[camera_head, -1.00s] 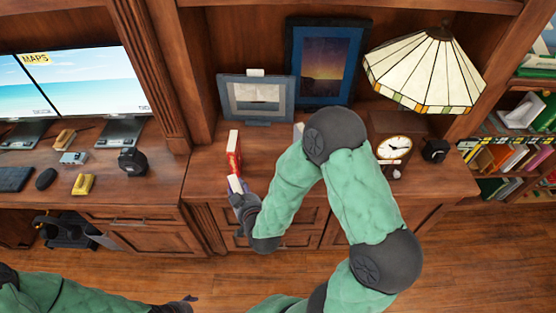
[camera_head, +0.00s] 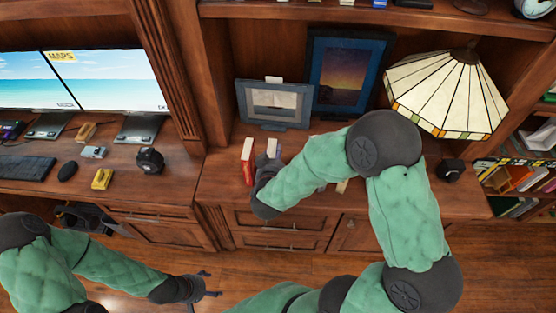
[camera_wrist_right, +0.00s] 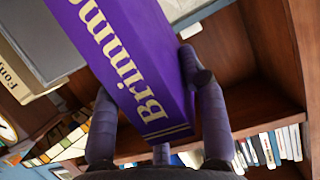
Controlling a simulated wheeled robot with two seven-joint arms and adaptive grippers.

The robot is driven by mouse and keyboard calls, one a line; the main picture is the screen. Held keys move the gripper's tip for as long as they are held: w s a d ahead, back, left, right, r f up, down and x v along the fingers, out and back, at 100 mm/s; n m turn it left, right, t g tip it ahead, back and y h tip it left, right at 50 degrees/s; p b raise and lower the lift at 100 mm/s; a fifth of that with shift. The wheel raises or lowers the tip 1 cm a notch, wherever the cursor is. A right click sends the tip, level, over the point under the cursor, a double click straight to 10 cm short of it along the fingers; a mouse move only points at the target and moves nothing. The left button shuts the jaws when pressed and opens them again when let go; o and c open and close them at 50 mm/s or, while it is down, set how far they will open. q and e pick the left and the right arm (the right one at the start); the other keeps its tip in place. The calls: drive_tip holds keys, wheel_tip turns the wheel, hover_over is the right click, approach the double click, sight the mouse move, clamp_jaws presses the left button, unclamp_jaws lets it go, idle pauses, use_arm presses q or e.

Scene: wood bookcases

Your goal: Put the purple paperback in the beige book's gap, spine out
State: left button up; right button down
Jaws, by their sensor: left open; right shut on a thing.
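The purple paperback (camera_wrist_right: 122,55) fills much of the right wrist view, with large pale lettering on its spine. My right gripper (camera_wrist_right: 146,75) is shut on it, one finger on each side. In the head view my right gripper (camera_head: 265,175) is over the front of the cabinet top, beside a red book (camera_head: 247,162); the purple cover cannot be made out there. A beige book (camera_wrist_right: 14,72) with dark lettering shows at the left of the wrist view. A gap beside it cannot be made out. My left gripper (camera_head: 203,288) is open and empty, low over the floor.
Two picture frames (camera_head: 272,105) (camera_head: 345,72) and a stained-glass lamp (camera_head: 448,92) stand on the cabinet top (camera_head: 220,172). My right arm hides much of its middle. A desk with monitors (camera_head: 110,80) is at left. A filled bookshelf (camera_head: 520,180) is at right.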

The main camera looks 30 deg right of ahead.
drive_tip(key=x, duration=0.4)
drive_tip(key=shift+w+f+b, duration=0.1)
drive_tip(key=shift+w+b, duration=0.05)
drive_tip(key=shift+b, duration=0.25)
drive_tip(key=w+d+f+b, duration=0.2)
drive_tip(key=w+f+b, duration=0.1)
drive_tip(key=f, duration=0.5)
drive_tip(key=shift+w+f, duration=0.3)
drive_tip(key=shift+w, duration=0.3)
drive_tip(key=shift+d+f, duration=0.1)
drive_tip(key=shift+d, duration=0.05)
drive_tip(key=shift+f, duration=0.1)
drive_tip(key=c, duration=0.7)
unclamp_jaws()
drive_tip(key=shift+s, duration=0.1)
